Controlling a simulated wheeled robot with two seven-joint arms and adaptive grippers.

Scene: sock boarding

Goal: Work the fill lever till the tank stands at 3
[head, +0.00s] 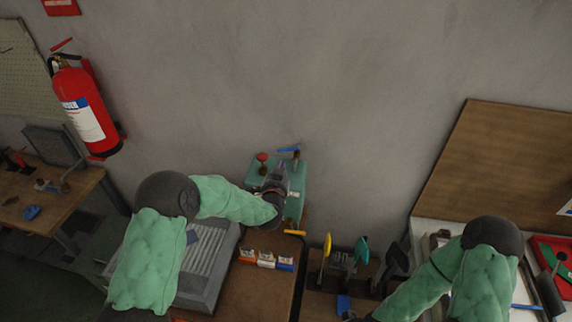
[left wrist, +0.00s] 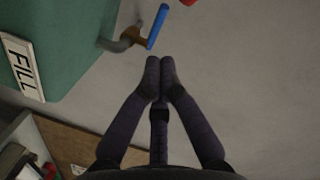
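The green tank box (head: 262,170) stands against the wall in the head view, and its green side (left wrist: 75,35) fills the upper left of the left wrist view. A white FILL label (left wrist: 22,67) is on that side. The fill lever (left wrist: 157,27) has a blue grip on a brown and grey pivot; its blue end (head: 288,150) also shows in the head view. My left gripper (left wrist: 160,66) has its fingertips together, with nothing seen between them. It is just below the lever in the wrist view, apart from it. I see no readable level.
A red knob (head: 262,157) is on the tank's top. Small orange, white and blue boxes (head: 266,260) lie on the bench, right of a grey ribbed tray (head: 209,262). Upright tools (head: 326,245) stand further right. A fire extinguisher (head: 85,108) hangs at left.

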